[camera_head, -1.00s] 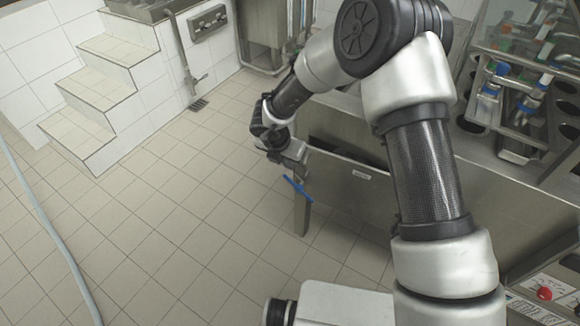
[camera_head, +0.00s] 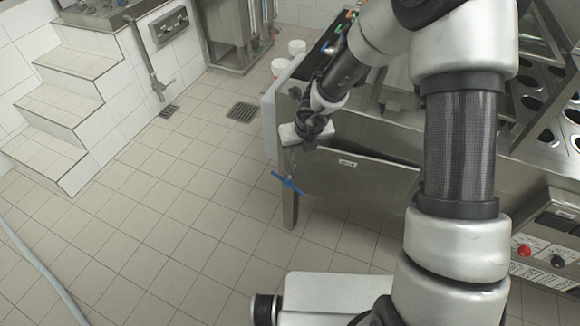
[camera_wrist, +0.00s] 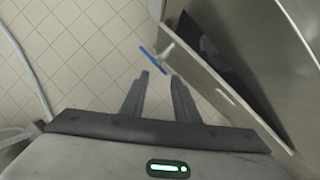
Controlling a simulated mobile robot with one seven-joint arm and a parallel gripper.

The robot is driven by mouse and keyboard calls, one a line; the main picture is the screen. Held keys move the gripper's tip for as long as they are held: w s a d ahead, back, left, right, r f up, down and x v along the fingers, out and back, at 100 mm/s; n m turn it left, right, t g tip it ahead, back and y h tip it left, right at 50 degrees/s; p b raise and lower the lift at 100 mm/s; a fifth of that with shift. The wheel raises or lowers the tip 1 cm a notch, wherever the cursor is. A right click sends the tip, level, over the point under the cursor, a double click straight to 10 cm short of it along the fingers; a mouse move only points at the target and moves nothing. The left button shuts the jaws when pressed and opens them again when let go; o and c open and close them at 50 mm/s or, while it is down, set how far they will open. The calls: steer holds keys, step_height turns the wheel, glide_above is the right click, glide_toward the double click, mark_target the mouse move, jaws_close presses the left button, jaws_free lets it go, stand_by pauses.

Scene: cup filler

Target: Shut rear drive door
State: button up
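The rear drive door (camera_head: 365,175) is a long grey metal panel with a small white label, low on the machine's side. Its top edge stands away from the body, leaving a dark gap (camera_wrist: 222,62) behind it; it is ajar. The door also shows in the wrist view (camera_wrist: 215,88), running diagonally at the right. My gripper (camera_wrist: 159,75) is open and empty, its two fingers apart over the tiled floor, left of the door. In the head view my gripper (camera_head: 291,150) is by the machine's left corner, above the door's left end. I cannot tell whether it touches anything there.
A blue valve handle (camera_head: 287,183) sticks out by the machine's leg, just beyond my fingertips in the wrist view (camera_wrist: 149,51). White containers (camera_head: 297,48) are behind the machine. Tiled steps (camera_head: 60,110) stand at left. A hose (camera_head: 40,268) lies on the open floor.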

mark_target(293, 164)
steer(key=b+x, duration=0.3)
steer(key=x, duration=1.1)
steer(key=shift+w+a+f, duration=0.1)
steer(key=shift+f, duration=0.25)
jaws_close()
